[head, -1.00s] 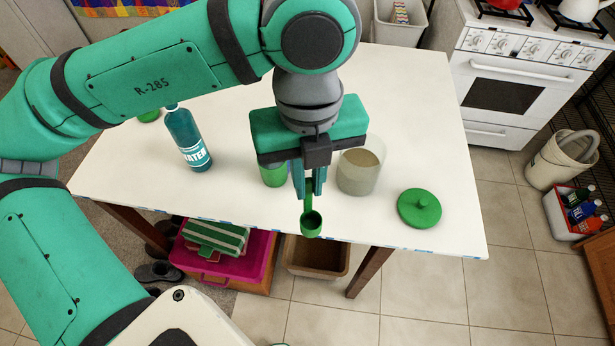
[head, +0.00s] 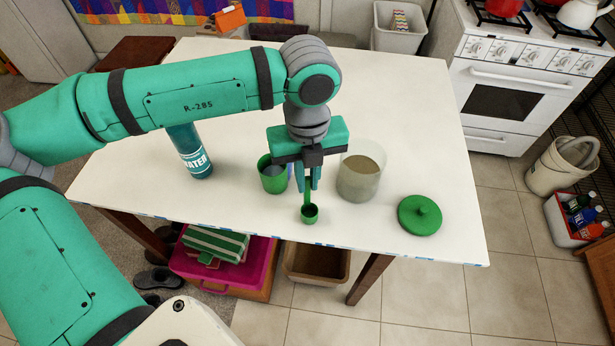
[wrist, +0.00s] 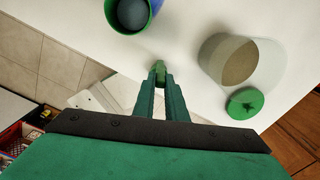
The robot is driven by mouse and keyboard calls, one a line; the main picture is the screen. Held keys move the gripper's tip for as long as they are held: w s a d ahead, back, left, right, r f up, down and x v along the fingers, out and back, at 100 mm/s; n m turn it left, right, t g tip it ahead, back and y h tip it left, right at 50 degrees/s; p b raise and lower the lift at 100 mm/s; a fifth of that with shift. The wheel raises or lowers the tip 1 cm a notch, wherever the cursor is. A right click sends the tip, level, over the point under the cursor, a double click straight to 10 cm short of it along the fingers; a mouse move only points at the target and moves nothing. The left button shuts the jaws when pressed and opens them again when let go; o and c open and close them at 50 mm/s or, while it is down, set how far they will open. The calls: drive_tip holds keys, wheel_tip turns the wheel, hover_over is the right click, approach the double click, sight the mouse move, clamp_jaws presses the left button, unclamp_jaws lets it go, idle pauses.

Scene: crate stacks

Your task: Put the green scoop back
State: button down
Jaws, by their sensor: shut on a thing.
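The green scoop (head: 309,212) hangs cup-down below my gripper (head: 309,184), near the front edge of the white table. My gripper is shut on its handle; the scoop's top also shows between the fingers in the wrist view (wrist: 159,70). A clear canister (head: 361,178) with a tan filling stands open just right of the gripper. A round green lid with a knob (head: 420,215) lies on the table further right. A green cup (head: 273,175) with something dark inside stands just left of the gripper. I cannot tell whether the scoop touches the table.
A teal water bottle (head: 190,152) stands on the left of the white table (head: 410,110), partly behind my arm. The table's back right is clear. A pink crate (head: 215,278) and a brown bin (head: 318,264) sit below the front edge. A stove stands at the right.

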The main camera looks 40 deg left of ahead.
drive_tip(key=shift+f, duration=0.15)
drive_tip(key=c, duration=1.8)
unclamp_jaws()
wheel_tip(320, 180, up, 12)
